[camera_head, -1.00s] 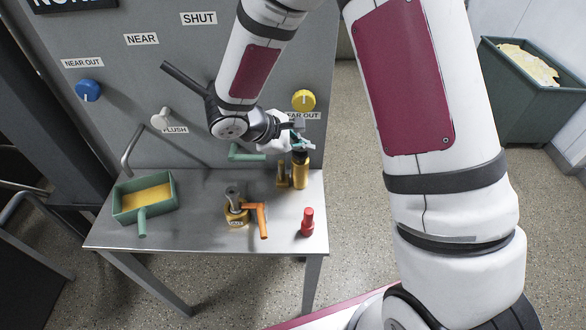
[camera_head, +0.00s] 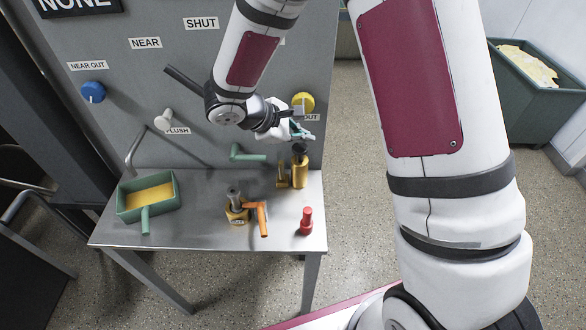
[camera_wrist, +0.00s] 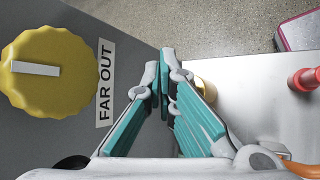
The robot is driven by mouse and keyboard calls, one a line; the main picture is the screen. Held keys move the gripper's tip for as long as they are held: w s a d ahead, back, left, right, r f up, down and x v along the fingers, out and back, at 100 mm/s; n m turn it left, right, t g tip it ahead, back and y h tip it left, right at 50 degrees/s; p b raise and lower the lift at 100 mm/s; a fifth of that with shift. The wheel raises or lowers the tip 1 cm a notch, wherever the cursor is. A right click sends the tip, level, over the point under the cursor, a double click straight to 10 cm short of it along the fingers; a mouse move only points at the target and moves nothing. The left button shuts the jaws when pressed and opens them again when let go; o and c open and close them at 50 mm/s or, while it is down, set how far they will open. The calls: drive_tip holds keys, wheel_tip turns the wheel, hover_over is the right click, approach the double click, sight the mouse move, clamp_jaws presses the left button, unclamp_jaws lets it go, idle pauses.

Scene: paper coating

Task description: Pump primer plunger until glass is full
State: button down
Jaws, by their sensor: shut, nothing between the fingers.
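A brass cylinder with a black top (camera_head: 300,172), which looks like the primer pump, stands upright at the table's right rear. A small brass part is at its left side. My gripper (camera_head: 309,134) is above the cylinder, apart from the black top, with its teal fingers closed and empty. In the wrist view my gripper (camera_wrist: 166,58) has its fingertips together, and part of the brass cylinder (camera_wrist: 207,88) shows behind the right finger. I cannot make out a glass or its level in either view.
The metal table (camera_head: 190,232) carries a green tray (camera_head: 133,212) of yellow material, a brass fitting with an orange handle (camera_head: 262,219) and a red knob (camera_head: 306,221). A grey panel behind has a yellow dial (camera_head: 303,102), labelled FAR OUT, close to my gripper.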

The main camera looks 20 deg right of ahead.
sight(301, 149)
wheel_tip(301, 149, up, 6)
drive_tip(key=p, duration=0.2)
idle(0.5)
idle(0.8)
drive_tip(key=s+d+r+m, duration=0.3)
drive_tip(key=s+r, duration=0.3)
drive_tip(key=r, duration=0.1)
drive_tip(key=s+a+r+m+t+y, duration=0.1)
drive_tip(key=s+r+m+y, duration=0.3)
drive_tip(key=s, duration=0.6)
drive_tip(key=s+a+r+m+t+y, duration=0.1)
drive_tip(key=s+a+r+m+y, duration=0.1)
drive_tip(key=s+r+m+y, duration=0.2)
drive_tip(key=s+r+m, duration=0.1)
drive_tip(key=s+r, duration=0.2)
drive_tip(key=s, duration=0.3)
drive_tip(key=shift+s+m+t+y, duration=0.3)
drive_tip(key=shift+y, duration=0.1)
